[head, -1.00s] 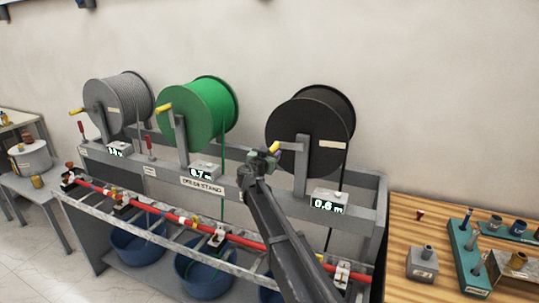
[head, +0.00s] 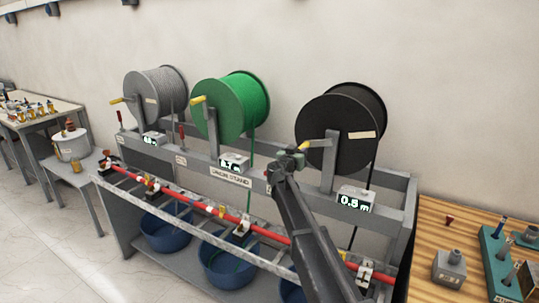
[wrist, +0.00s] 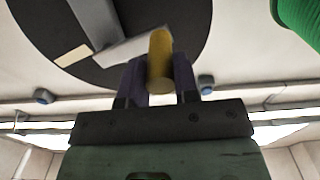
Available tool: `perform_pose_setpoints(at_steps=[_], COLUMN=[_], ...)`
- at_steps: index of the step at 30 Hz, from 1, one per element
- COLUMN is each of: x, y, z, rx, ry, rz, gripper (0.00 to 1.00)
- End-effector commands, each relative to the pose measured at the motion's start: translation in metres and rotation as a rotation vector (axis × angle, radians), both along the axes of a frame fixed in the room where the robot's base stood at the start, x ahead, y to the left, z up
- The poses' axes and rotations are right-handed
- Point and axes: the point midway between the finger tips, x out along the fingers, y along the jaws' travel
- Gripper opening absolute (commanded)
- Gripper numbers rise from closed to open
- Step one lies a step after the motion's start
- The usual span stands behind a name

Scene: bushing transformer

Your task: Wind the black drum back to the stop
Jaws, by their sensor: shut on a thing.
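The black drum (head: 343,118) stands at the right end of the drum stand, with a pale label on its face. Its grey crank arm (head: 320,144) ends in a yellow handle (head: 304,146). My gripper (head: 296,157) is at this handle, left of the drum. In the wrist view the fingers (wrist: 160,82) are shut on the yellow handle (wrist: 160,62), one on each side, with the black drum face (wrist: 110,30) behind. The counter (head: 355,201) below the drum reads 0.5 m. A dark line runs down from the drum past the counter. The stop cannot be made out.
A green drum (head: 230,107) and a grey drum (head: 155,95) stand to the left, each with its own yellow handle. A red bar (head: 225,218) runs along the stand's front, above blue tubs (head: 228,264). A wooden bench (head: 440,211) with fittings is at the right.

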Motion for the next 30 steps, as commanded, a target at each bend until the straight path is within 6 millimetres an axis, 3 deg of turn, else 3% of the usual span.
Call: perform_pose_setpoints(at_steps=[1,9,10,15,23,26,30], x=[-0.002,-0.003,-0.003,-0.003,-0.004,-0.015,-0.045], y=[-0.001,0.002,0.002,0.002,0.003,0.008,0.022], z=[-0.01,-0.007,-0.007,-0.007,-0.006,-0.006,-0.006], rx=[0.003,0.006,0.006,0.006,0.005,0.005,0.005], ry=[0.001,0.0,-0.001,0.0,-0.001,-0.001,-0.001], rz=[0.001,0.005,0.005,0.005,0.005,0.006,0.007], gripper=[0.0,0.0,0.32,0.54,0.54,0.54,0.54])
